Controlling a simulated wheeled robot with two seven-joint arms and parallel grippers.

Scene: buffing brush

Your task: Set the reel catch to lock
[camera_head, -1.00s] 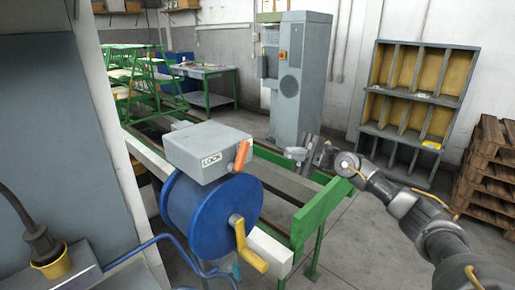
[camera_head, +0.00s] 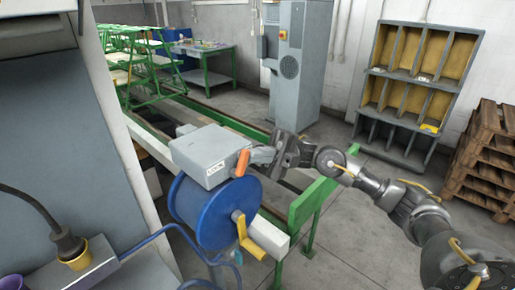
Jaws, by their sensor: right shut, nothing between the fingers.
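The reel (camera_head: 210,212) is a blue drum with a yellow crank (camera_head: 249,238) on its right face. A grey box (camera_head: 205,152) marked LOCK sits on top of it. The orange catch (camera_head: 242,163) is a small lever on the box's right end, standing upright with a slight tilt. My right gripper (camera_head: 262,155) is shut and empty. Its fingertips are just right of the catch, close to it; I cannot tell whether they touch. My left gripper is not in view.
A green and white rail frame (camera_head: 312,205) stands right of the reel under my right arm. A grey wall panel with a plug (camera_head: 70,246) and blue cable is at the left. A pigeonhole shelf (camera_head: 415,85) and pallets (camera_head: 488,155) stand at the right.

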